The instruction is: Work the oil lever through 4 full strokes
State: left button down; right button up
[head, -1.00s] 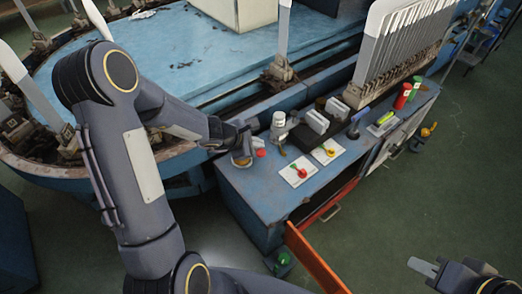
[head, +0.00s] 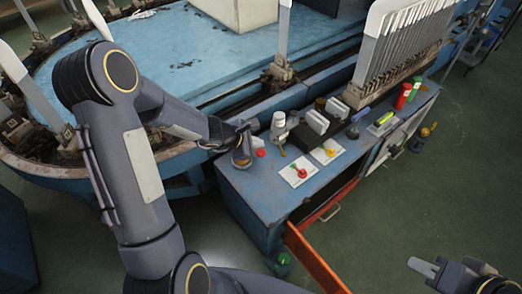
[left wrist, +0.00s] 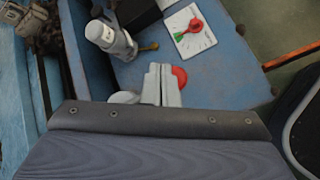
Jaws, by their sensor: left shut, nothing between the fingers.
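A grey-white pump-like body (head: 279,124) stands at the bench's near left end. In the left wrist view it (left wrist: 110,38) has a short arm with a brass-coloured tip (left wrist: 149,47), which looks like the oil lever. My left gripper (head: 242,160) is low over the bench corner, left of the pump and apart from the brass tip. In the left wrist view its fingers (left wrist: 161,85) are together and empty. A red round knob (left wrist: 180,77) lies just beyond them, partly hidden. My right gripper (head: 424,267) is over the floor at lower right; its finger gap is unclear.
Two white dial cards (head: 300,172) with coloured pointers lie on the blue bench (head: 245,190). Red and green bottles (head: 403,95) stand further right. An orange drawer or door edge (head: 312,262) juts out in front. The large blue machine bed (head: 190,55) is behind.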

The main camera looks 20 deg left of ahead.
aim_at(258, 155)
pick_arm(q)
jog(key=shift+f, duration=0.1)
jog(key=shift+f+b, duration=0.35)
jog(key=shift+b, duration=0.3)
jog(key=shift+s+d+f+b, duration=0.1)
jog(key=shift+d+f+b, duration=0.05)
jog(key=shift+f+b, duration=1.1)
jog(key=shift+s+d+f+b, duration=0.1)
jog(key=shift+d+f+b, duration=0.05)
jog(key=shift+f+b, duration=1.1)
dwell(2.2)
jog(key=shift+r, duration=0.3)
jog(key=shift+w+a+r+p, duration=0.1)
jog(key=shift+a+r+p, duration=0.05)
jog(key=shift+r+p, duration=1.15)
jog(key=shift+w+a+r+p, duration=0.1)
jog(key=shift+a+r+p, duration=0.05)
jog(key=shift+r+p, duration=1.15)
jog(key=shift+r, duration=0.1)
jog(key=r+p, duration=0.4)
jog(key=r, duration=0.1)
jog(key=shift+w+a, duration=0.15)
jog(key=shift+a, duration=0.1)
